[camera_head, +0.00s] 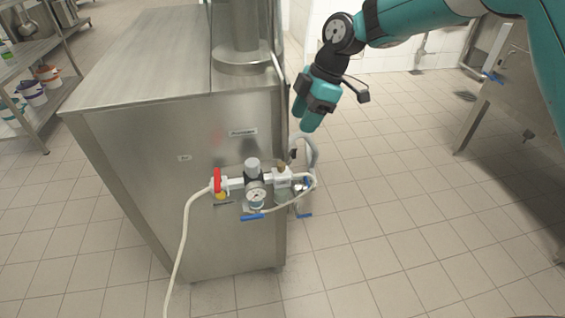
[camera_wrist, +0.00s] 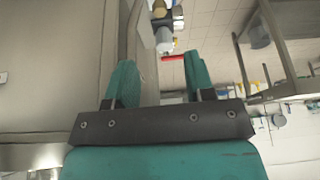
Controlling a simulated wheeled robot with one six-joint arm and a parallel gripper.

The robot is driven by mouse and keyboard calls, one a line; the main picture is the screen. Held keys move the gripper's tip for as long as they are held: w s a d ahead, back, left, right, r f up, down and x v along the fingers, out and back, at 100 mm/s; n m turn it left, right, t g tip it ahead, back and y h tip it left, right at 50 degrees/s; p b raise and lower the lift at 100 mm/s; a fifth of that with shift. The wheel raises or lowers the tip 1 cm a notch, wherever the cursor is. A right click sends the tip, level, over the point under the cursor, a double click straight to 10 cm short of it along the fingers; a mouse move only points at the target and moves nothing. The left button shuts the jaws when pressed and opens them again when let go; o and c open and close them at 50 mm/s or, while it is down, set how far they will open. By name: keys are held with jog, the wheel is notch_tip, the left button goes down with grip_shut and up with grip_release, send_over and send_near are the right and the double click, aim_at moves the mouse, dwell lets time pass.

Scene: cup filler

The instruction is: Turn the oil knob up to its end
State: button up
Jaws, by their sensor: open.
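The air unit is fixed to the front face of a steel cabinet in the head view. It has a red lever (camera_head: 217,180), a dark regulator with a grey top knob (camera_head: 252,164) and a round gauge (camera_head: 257,195). On its right is a lubricator (camera_head: 282,187) with a small brownish knob (camera_head: 282,169) on top, which looks like the oil knob. My gripper (camera_head: 306,118) is above and to the right of the unit, apart from it, fingers pointing down. In the wrist view my gripper (camera_wrist: 160,65) is open and empty, with part of the unit (camera_wrist: 164,35) beyond the fingertips.
The steel cabinet (camera_head: 190,130) carries a vertical pipe (camera_head: 241,35) on top. A white hose (camera_head: 185,235) hangs from the unit's left, and a grey hose (camera_head: 312,150) loops at its right. Blue handles (camera_head: 262,217) stick out below. The tiled floor (camera_head: 400,200) on the right is clear.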

aim_at(281, 164)
jog(key=x, duration=1.3)
jog(key=shift+f, duration=0.15)
grip_shut()
